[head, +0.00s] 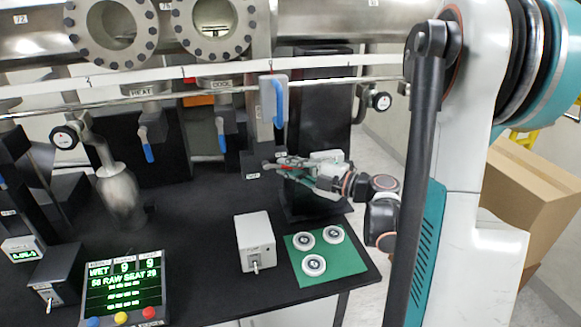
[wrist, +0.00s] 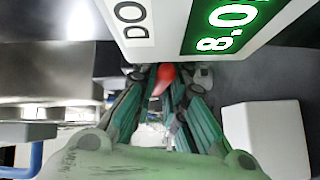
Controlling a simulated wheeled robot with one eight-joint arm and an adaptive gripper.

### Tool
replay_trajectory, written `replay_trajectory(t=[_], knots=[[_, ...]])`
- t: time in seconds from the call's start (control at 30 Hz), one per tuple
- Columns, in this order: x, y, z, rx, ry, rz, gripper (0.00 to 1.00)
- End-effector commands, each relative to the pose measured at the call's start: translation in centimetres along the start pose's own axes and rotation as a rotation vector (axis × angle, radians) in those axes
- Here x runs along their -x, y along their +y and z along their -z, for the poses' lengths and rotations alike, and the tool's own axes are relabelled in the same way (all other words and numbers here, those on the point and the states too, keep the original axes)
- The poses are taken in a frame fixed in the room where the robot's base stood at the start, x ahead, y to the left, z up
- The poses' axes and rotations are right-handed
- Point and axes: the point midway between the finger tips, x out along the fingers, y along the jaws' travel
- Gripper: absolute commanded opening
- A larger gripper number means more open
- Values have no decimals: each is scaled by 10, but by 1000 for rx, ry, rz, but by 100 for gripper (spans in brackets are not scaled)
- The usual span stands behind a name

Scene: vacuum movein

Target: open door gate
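In the wrist view, a white box with a label beginning "DO" (wrist: 131,12) and a green lit display reading about 8.0 (wrist: 225,25) fills the top. A red lever (wrist: 163,78) shows just below the box, between my fingertips. My gripper (wrist: 168,88) has its green-padded fingers on either side of the lever, with a visible gap between them; contact cannot be told. In the head view, my gripper (head: 272,164) reaches left over the back right of the black table, in front of a dark column. The lever's far end is hidden.
A white switch box (head: 255,240) and a green mat (head: 325,262) with three white discs lie on the table near my gripper. A blue-handled valve (head: 279,103) hangs above. Pipes (head: 40,35) run along the back. A cardboard box (head: 535,190) is at right.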

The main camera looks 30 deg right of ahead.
Motion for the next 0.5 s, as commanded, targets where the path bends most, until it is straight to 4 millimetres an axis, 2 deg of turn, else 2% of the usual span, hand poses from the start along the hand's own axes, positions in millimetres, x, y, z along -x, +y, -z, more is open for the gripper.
replay_trajectory(t=[0.27,0.5], knots=[[0,4,1,23,-7,23,0],[1,17,5,146,-39,138,0]])
